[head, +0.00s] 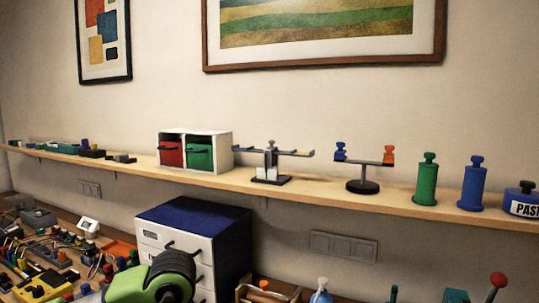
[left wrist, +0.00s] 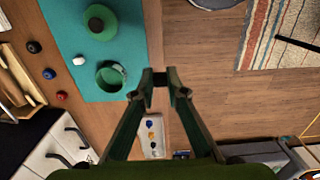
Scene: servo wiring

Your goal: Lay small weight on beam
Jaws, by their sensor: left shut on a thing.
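In the left wrist view, my left gripper (left wrist: 160,86) is shut on a small dark thing (left wrist: 160,77) between its fingertips. I cannot tell for sure whether it is the small weight. In the head view, one balance with a grey beam (head: 290,152) stands on the wall shelf, with nothing clearly seen on its flat ends. To its right, a second balance (head: 364,162) on a round black base carries a blue weight (head: 340,151) on its left end and an orange weight (head: 389,154) on its right end. My right gripper is not in view.
The shelf (head: 325,195) also holds a box with red and green drawers (head: 199,154), and green (head: 427,182) and blue (head: 472,186) cylinders. A drawer cabinet (head: 180,235) stands below. In the left wrist view, a teal mat (left wrist: 75,60) carries a green round container (left wrist: 111,77).

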